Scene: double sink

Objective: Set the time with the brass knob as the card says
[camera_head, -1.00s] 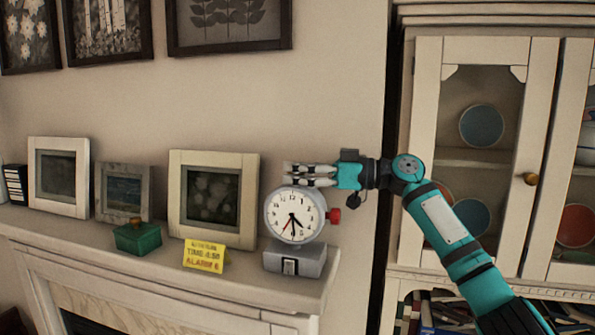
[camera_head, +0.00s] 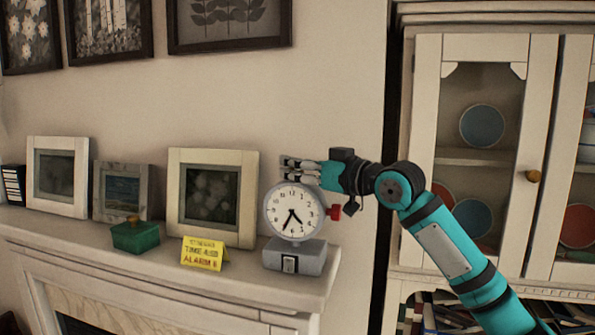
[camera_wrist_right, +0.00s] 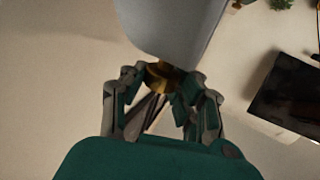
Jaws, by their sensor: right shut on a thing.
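The clock (camera_head: 272,214) has a round white face on a grey base and stands on the mantel's right end. One black hand points between 4 and 5, another near 7; the red hand is hard to make out. A red knob (camera_head: 334,213) sits on its right side. The brass knob (camera_wrist_right: 160,75) shows in the right wrist view at the clock's back, between the fingers of my right gripper (camera_wrist_right: 161,90), which is shut on it. In the head view my right gripper (camera_head: 291,167) is behind the clock's top. The yellow card (camera_head: 204,254) seems to read TIME 4:50, ALARM 6.
A green box (camera_head: 135,237) and framed pictures (camera_head: 213,236) stand left of the clock on the mantel (camera_head: 150,268). A glass-door cabinet (camera_head: 427,120) stands to the right behind my arm.

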